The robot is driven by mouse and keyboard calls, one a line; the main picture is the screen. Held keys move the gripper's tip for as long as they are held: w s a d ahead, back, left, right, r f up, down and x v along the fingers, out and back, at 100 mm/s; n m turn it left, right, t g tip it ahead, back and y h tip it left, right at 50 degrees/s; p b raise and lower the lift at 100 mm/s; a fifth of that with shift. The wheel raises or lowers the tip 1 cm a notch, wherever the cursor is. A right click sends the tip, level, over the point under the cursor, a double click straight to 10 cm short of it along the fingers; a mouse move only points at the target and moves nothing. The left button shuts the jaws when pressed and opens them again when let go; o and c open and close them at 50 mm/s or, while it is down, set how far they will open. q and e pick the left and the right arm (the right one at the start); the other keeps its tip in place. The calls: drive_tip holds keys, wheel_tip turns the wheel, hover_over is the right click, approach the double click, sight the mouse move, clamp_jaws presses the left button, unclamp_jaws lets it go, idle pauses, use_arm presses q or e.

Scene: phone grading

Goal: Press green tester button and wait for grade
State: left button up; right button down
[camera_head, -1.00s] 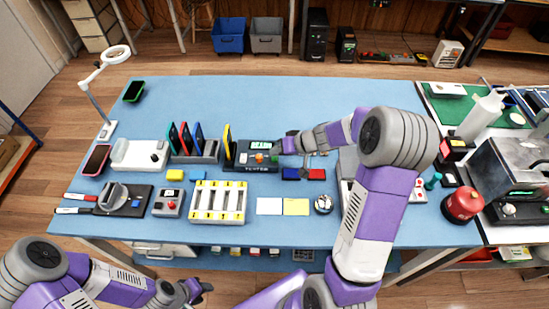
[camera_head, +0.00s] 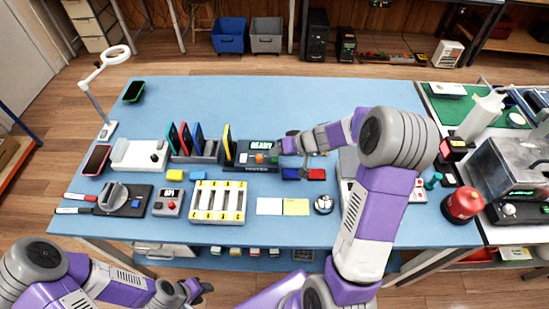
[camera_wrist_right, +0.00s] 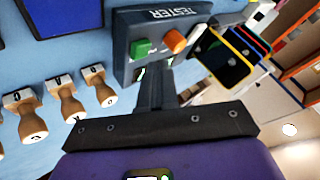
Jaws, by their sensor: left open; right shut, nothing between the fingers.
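The tester (camera_head: 245,168) is a dark box at the middle of the blue table, its lit display (camera_head: 261,146) seeming to read READY. A yellow-edged phone (camera_head: 228,140) stands upright at its left end; it also shows in the right wrist view (camera_wrist_right: 222,60). The green button (camera_wrist_right: 141,47) sits beside an orange knob (camera_wrist_right: 174,41) on the tester. My right gripper (camera_head: 282,147) is shut and empty at the tester's right side. In the wrist view its fingertips (camera_wrist_right: 152,72) are close by the green button; I cannot tell if they touch. My left gripper (camera_head: 196,291) is open, in front of the table.
A rack (camera_head: 208,154) with several upright phones stands left of the tester. Blue and red pads (camera_head: 303,174) lie right of it. Several wooden-handled stamps (camera_wrist_right: 68,104) show in the wrist view. The table's back is mostly clear; a ring lamp (camera_head: 115,54) stands at the left.

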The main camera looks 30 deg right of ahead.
sight(277, 159)
idle(0.3)
drive_tip(key=shift+f+b, duration=0.45)
drive_tip(key=shift+b, duration=0.4)
drive_tip(key=shift+f+b, duration=0.5)
drive_tip(key=shift+b, duration=0.2)
idle(0.5)
idle(0.3)
drive_tip(key=shift+r+p, duration=0.45)
drive_tip(key=shift+r, duration=0.5)
drive_tip(key=shift+r+p, duration=1.65)
drive_tip(key=shift+r, duration=0.9)
drive_tip(key=shift+f, duration=0.1)
